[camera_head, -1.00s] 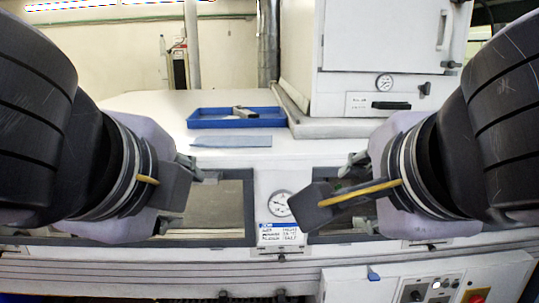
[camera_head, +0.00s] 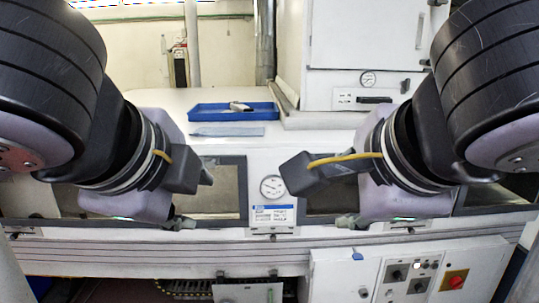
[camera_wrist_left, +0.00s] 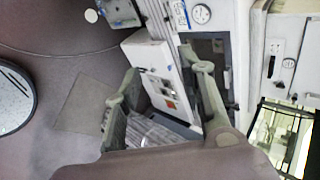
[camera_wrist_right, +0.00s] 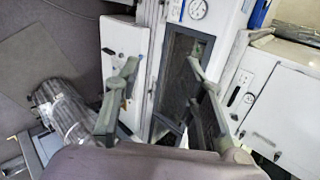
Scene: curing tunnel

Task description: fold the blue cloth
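The blue cloth (camera_head: 228,131) is a thin, flat, pale blue-grey piece on the white table top, just in front of a blue tray in the head view. My left gripper (camera_head: 193,198) is in front of the table, nearer to me than the cloth and apart from it. Its two fingers are spread and empty in the left wrist view (camera_wrist_left: 158,62). My right gripper (camera_head: 350,221) is in front of the machine's front panel, right of the cloth and apart from it. Its fingers are spread and empty in the right wrist view (camera_wrist_right: 162,63). Neither wrist view clearly shows the cloth.
The blue tray (camera_head: 205,114) with a light-coloured item stands behind the cloth. A white cabinet (camera_head: 365,45) with a gauge stands at the back right. A control box (camera_head: 408,272) with a red-and-yellow switch is below the table front. The table left of the tray looks clear.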

